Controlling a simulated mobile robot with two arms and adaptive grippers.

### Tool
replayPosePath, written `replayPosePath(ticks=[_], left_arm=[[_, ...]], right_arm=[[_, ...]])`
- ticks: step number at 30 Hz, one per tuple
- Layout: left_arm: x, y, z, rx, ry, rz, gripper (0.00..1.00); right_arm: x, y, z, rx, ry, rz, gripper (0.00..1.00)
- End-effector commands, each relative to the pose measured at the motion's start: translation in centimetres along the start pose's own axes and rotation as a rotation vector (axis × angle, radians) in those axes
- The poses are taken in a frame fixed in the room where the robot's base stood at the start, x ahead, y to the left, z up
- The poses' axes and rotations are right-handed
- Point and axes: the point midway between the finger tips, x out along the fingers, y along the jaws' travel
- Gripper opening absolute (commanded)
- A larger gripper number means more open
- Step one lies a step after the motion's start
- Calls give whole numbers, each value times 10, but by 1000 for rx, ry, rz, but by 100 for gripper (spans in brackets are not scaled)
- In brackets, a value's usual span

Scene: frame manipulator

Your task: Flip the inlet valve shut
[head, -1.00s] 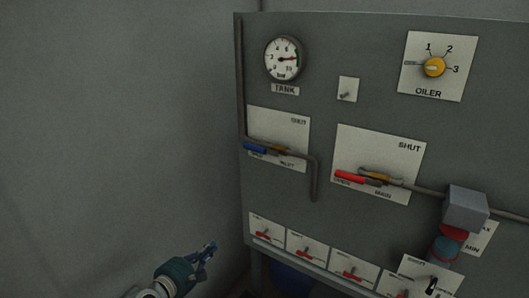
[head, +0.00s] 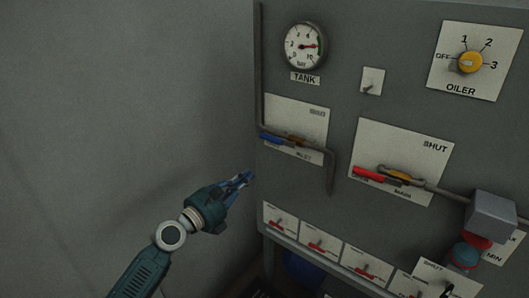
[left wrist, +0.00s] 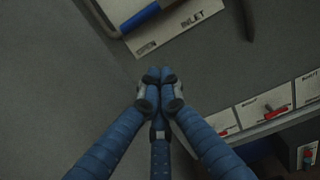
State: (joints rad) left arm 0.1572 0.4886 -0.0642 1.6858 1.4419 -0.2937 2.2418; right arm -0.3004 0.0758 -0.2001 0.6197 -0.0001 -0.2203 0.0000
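The inlet valve's blue handle (head: 270,139) lies nearly level on a white plate (head: 314,117) at the panel's left side, pointing left from a brass body (head: 293,139). The blue handle (left wrist: 140,17) also shows at the top of the left wrist view, above the INLET lettering. My left gripper (head: 249,175) is below and a little left of the handle, apart from it. In the left wrist view its fingertips (left wrist: 160,75) meet with nothing between them. My right gripper is not in view.
The main valve's red handle (head: 369,174) is right of the inlet valve. A grey pipe (head: 331,175) bends down beside the inlet plate. Several small red switches (head: 317,245) line the panel's lower edge. The tank gauge (head: 304,46) is above. Free room lies left of the panel.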

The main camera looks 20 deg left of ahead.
Motion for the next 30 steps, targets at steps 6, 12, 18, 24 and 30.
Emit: replayPosePath(ticks=[6, 12, 18, 24, 30], left_arm=[[47, 0, 2, 1, -3, 0, 0], [88, 0, 1, 2, -2, 0, 0], [91, 0, 33, 3, 0, -1, 0], [93, 0, 39, 3, 1, 0, 0], [93, 0, 39, 2, 0, 0, 0]], right_arm=[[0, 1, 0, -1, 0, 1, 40], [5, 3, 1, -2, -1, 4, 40], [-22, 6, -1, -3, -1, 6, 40], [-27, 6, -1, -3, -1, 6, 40], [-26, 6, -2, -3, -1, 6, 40]])
